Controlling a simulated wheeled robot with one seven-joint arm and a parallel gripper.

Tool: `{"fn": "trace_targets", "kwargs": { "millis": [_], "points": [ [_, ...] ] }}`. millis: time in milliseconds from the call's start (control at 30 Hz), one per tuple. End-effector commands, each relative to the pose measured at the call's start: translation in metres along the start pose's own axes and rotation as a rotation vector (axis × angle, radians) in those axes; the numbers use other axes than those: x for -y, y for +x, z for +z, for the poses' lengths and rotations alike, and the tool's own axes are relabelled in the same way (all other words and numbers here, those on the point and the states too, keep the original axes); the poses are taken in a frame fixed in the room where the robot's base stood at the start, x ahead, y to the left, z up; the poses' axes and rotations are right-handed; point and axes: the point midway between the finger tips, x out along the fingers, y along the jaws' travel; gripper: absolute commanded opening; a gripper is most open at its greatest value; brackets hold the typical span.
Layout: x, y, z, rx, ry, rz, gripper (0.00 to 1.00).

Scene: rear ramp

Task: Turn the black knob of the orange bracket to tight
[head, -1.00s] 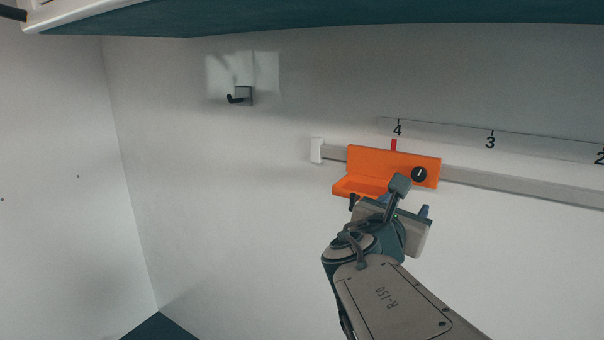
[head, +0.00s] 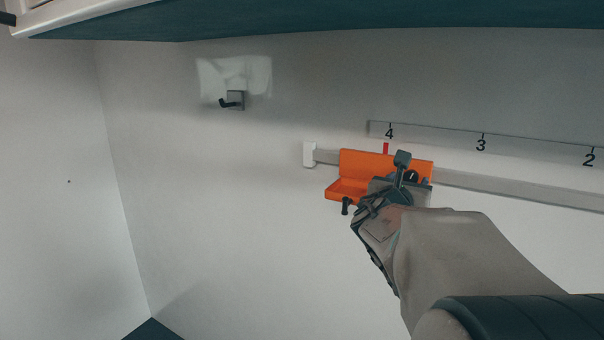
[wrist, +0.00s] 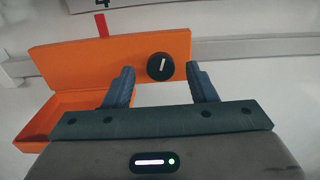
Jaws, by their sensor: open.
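The orange bracket (head: 366,162) sits on the grey rail below the scale's 4, with a red mark (head: 386,148) just above it. It also shows in the wrist view (wrist: 92,66). Its black knob (wrist: 160,66) is at the bracket's right end; the white line on it stands near upright, leaning slightly right.
The grey rail (head: 500,185) runs along the white wall, with a white end stop (head: 309,155) at its left. A numbered scale strip (head: 535,147) is above it. A hook on a grey block (head: 235,100) is at upper left. A shelf overhangs the top.

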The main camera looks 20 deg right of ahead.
Motion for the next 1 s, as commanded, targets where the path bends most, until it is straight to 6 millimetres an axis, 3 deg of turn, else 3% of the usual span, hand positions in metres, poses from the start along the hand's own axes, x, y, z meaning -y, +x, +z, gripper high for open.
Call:
{"fn": "trace_targets", "kwargs": {
  "millis": [200, 500, 667, 1000],
  "points": [
    [0.001, 0.015, 0.0, 0.0, 0.001, -0.001, 0.52],
    [0.001, 0.017, 0.0, 0.0, 0.0, -0.001, 0.52],
    [0.0, 0.017, 0.0, 0.0, 0.0, -0.001, 0.1],
    [0.0, 0.016, -0.002, 0.001, 0.027, 0.0, 0.08]
  ]
}}
